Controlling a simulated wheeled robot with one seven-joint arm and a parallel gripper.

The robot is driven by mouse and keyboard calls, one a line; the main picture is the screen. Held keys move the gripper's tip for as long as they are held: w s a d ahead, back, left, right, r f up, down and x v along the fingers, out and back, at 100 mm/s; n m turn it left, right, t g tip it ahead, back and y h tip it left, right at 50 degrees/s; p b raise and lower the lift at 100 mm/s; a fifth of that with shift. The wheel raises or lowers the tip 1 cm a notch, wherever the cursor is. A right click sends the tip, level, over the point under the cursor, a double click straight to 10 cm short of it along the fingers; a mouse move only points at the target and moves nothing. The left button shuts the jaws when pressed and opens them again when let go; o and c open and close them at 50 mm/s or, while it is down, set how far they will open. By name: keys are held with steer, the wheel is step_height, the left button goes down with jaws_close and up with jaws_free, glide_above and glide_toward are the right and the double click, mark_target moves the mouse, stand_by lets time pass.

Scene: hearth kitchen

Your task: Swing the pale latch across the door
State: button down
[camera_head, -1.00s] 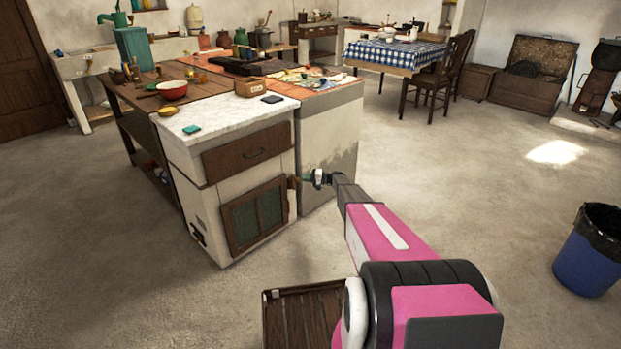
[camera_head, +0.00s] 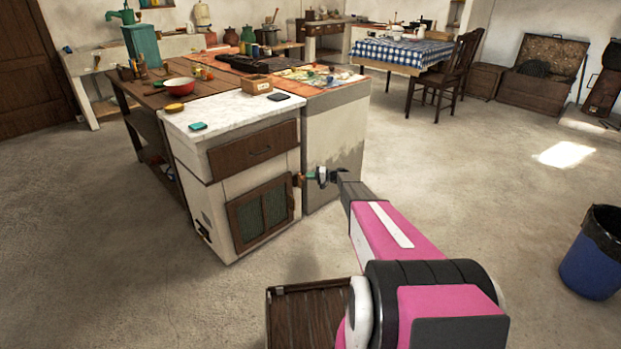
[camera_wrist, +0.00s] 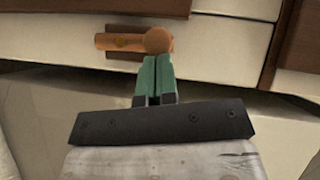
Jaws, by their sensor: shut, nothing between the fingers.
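The latch (camera_wrist: 118,42) is an orange-tan wooden bar with a round knob (camera_wrist: 158,40) at one end, lying over a dark brown block in the wrist view. In the head view the latch (camera_head: 298,181) is small, at the right edge of the dark-framed door (camera_head: 262,214) with its green panel. The door looks closed. My gripper (camera_wrist: 157,64) has green fingers pressed together, empty, with their tips right at the knob. I cannot tell whether they touch it. In the head view my gripper (camera_head: 311,175) is just right of the latch.
A drawer (camera_head: 254,148) sits above the door, under a pale marble top (camera_head: 225,119). A slatted brown thing (camera_head: 310,318) lies low in front, near my arm. A blue bin (camera_head: 592,262) stands at the right. The floor between is clear.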

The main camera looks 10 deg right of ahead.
steer(key=s+a+n+t+h, duration=0.3)
steer(key=a+n+h, duration=0.3)
steer(key=n+h, duration=0.2)
steer(key=shift+s+f+h, duration=0.3)
steer(key=shift+s+f, duration=0.15)
steer(key=shift+s, duration=0.15)
steer(key=shift+r, duration=0.1)
stand_by(0.3)
steer(key=shift+r, duration=0.75)
steer(key=w+r+v, duration=0.1)
steer(key=r+v, duration=0.1)
steer(key=v, duration=1.1)
steer(key=shift+w+a, duration=0.25)
steer(key=shift+a, duration=0.1)
